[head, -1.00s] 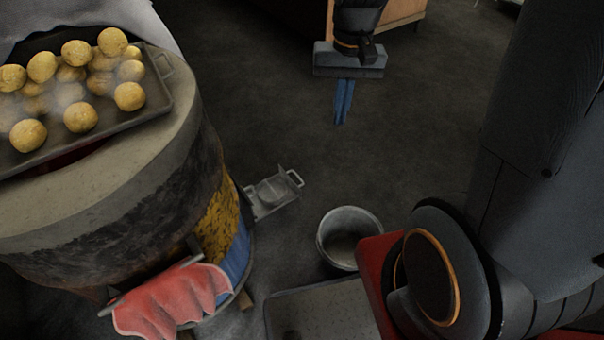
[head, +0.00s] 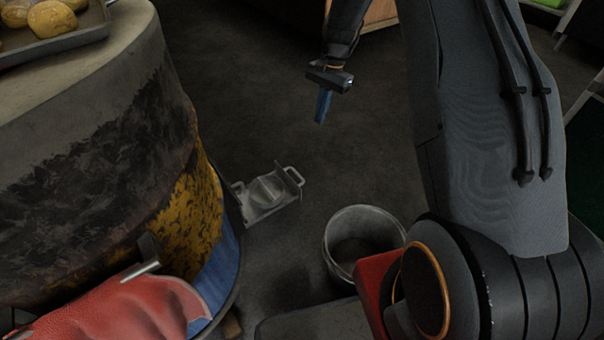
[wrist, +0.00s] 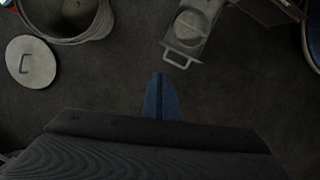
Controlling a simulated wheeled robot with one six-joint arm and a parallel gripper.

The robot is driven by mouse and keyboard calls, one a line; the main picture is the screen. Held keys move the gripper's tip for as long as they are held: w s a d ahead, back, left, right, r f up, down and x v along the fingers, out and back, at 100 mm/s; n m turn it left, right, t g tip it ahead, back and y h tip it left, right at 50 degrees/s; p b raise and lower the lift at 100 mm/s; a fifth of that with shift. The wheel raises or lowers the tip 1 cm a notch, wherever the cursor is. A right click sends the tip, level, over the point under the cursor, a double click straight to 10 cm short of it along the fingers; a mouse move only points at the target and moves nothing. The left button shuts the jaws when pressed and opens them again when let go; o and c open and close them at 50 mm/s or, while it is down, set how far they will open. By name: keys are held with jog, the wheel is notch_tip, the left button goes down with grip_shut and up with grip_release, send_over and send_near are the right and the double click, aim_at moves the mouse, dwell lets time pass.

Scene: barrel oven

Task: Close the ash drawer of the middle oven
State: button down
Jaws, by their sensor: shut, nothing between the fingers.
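The ash drawer (head: 268,192) sticks out from the base of the barrel oven (head: 110,150), low near the floor. It is a grey metal tray with a round shape in it and a loop handle at its outer end. In the wrist view the drawer (wrist: 190,28) is at the top, its handle just ahead and right of my fingertips. My gripper (head: 322,108) is shut and empty, above the floor, beyond and right of the drawer in the head view. Its blue fingers (wrist: 160,95) point toward the handle area and appear apart from it.
A grey bucket (head: 362,240) stands on the floor right of the drawer; a round lid (wrist: 30,62) lies near it in the wrist view. A tray of round yellow items (head: 60,48) sits on top. Dark floor around my gripper is clear.

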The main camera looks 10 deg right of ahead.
jog(key=w+d+f+m+b, duration=0.1)
jog(key=w+f+b, duration=0.2)
jog(key=f, duration=0.4)
jog(key=w+f+m+y+b, duration=0.1)
jog(key=w+f+b, duration=0.2)
jog(key=f, duration=0.3)
jog(key=w+d+f+m+b, duration=0.1)
jog(key=w+f+b, duration=0.15)
jog(key=f, duration=0.45)
jog(key=s+a+f+b, duration=0.2)
jog(key=a+f+b, duration=0.3)
jog(key=f, duration=0.4)
jog(key=shift+s+a+f, duration=0.25)
jog(key=shift+s+a, duration=0.15)
jog(key=shift+a, duration=0.2)
jog(key=shift+a, duration=0.1)
jog(key=p, duration=0.8)
send_over(251, 204)
jog(key=d, duration=0.1)
jog(key=shift+w+d, duration=0.15)
jog(key=shift+d, duration=0.05)
jog(key=shift+s+a, duration=0.2)
jog(key=shift+a, duration=0.45)
jog(key=shift+a, duration=0.15)
